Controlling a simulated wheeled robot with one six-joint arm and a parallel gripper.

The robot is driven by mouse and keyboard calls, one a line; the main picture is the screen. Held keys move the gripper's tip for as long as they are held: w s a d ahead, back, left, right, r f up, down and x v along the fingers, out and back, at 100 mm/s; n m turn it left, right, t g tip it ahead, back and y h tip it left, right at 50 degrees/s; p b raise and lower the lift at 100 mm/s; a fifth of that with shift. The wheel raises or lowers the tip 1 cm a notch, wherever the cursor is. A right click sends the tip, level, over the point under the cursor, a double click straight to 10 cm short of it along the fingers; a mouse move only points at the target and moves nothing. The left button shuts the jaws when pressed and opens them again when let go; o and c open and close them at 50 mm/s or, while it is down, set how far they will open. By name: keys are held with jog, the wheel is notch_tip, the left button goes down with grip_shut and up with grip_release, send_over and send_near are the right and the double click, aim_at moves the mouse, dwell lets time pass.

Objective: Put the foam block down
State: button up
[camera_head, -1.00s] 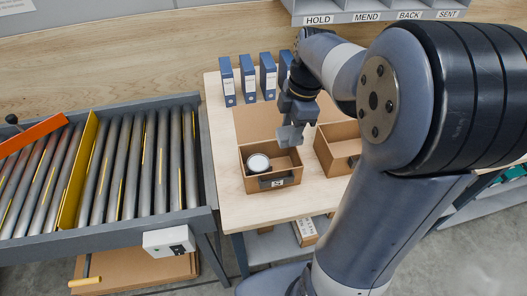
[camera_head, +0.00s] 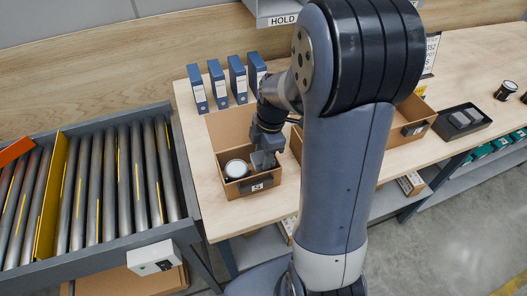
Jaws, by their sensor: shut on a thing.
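My gripper (camera_head: 265,147) points down at the right side of a brown tote (camera_head: 244,190) on the wooden table. It is shut on a grey foam block (camera_head: 262,161), which is at the tote's opening, to the right of a round white-topped can (camera_head: 237,169). The block's lower part overlaps the tote's inside; I cannot tell whether it touches the floor. The tote has a dark handle and a small label on its front. My arm hides the area right of the tote.
Several blue binders (camera_head: 218,84) stand behind. A roller conveyor (camera_head: 95,185) with a yellow divider (camera_head: 57,180) is on the left. Another brown tote (camera_head: 412,118) and a black tray (camera_head: 462,128) with grey pieces stand to the right. The table left of the tote is bare.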

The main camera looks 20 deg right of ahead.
jog(key=shift+f+b, duration=0.55)
jog(key=shift+f, duration=0.1)
jog(key=o, duration=1)
jog(key=shift+c, duration=0.2)
jog(key=shift+r+p, duration=0.35)
jog(key=shift+r, duration=0.1)
notch_tip(320, 180, up, 12)
jog(key=d, duration=0.2)
jog(key=shift+r+b, duration=0.15)
jog(key=shift+b, duration=0.25)
